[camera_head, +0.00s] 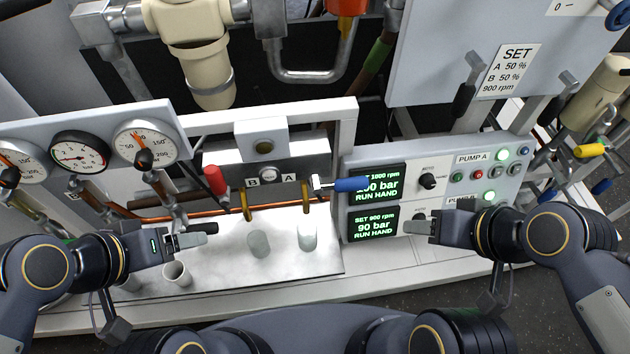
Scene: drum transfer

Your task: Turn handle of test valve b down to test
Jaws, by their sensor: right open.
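A grey valve block (263,158) in the middle carries the labels B and A. A red handle (215,179) stands at its left end, near the B label, roughly upright and slightly tilted. A blue handle (351,184) lies about level at its right end, near the A label. My left gripper (207,234) is below the red handle, apart from it; its finger gap is not clear.
Two brass spouts (246,205) hang above a pale tray (295,262) with several small cups (258,244). Gauges (146,142) stand at left. A control panel (440,180) with displays and buttons is at right. Pipes and a filter bowl (205,75) are above.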

